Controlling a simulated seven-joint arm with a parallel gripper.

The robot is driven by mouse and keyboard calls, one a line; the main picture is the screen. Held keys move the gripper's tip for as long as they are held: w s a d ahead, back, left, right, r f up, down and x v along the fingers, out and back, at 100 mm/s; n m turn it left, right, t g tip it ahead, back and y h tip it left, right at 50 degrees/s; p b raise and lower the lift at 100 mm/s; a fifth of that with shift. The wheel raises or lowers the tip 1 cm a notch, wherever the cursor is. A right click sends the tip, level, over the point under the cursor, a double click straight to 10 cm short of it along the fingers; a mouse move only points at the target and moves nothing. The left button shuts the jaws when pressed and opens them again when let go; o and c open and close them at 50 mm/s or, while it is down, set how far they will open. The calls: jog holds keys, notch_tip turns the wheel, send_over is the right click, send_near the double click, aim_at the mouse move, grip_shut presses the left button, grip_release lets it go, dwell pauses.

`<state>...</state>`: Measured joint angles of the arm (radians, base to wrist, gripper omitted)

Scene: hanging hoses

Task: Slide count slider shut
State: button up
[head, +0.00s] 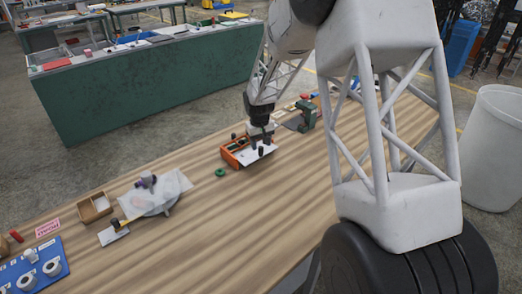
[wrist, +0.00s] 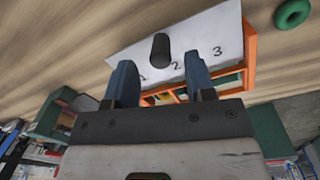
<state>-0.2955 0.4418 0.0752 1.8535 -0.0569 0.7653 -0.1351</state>
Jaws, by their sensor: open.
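The count slider is a white plate (wrist: 205,40) marked 1, 2 and 3, with an upright dark knob (wrist: 161,48). In the wrist view the knob stands between the 1 and the 2. The plate lies over an orange box (wrist: 250,60) with compartments, partly uncovered on the gripper's side. In the head view the white plate (head: 257,155) juts out from the orange box (head: 230,157), with the knob (head: 261,151) on it. My gripper (wrist: 160,75) is open and empty above the box. Its fingers lie to either side of the knob in the picture; I see no contact.
A green ring (head: 220,172) lies on the wooden table (head: 200,235) beside the box. A green device (head: 306,116) stands behind to the right. A wooden tray (head: 94,208) and a pale draped item (head: 160,192) lie to the left. The table's front is clear.

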aim_at(261, 147)
jog(key=shift+d+f, duration=0.1)
jog(key=shift+f, duration=1.65)
jog(key=shift+c, duration=0.3)
grip_shut()
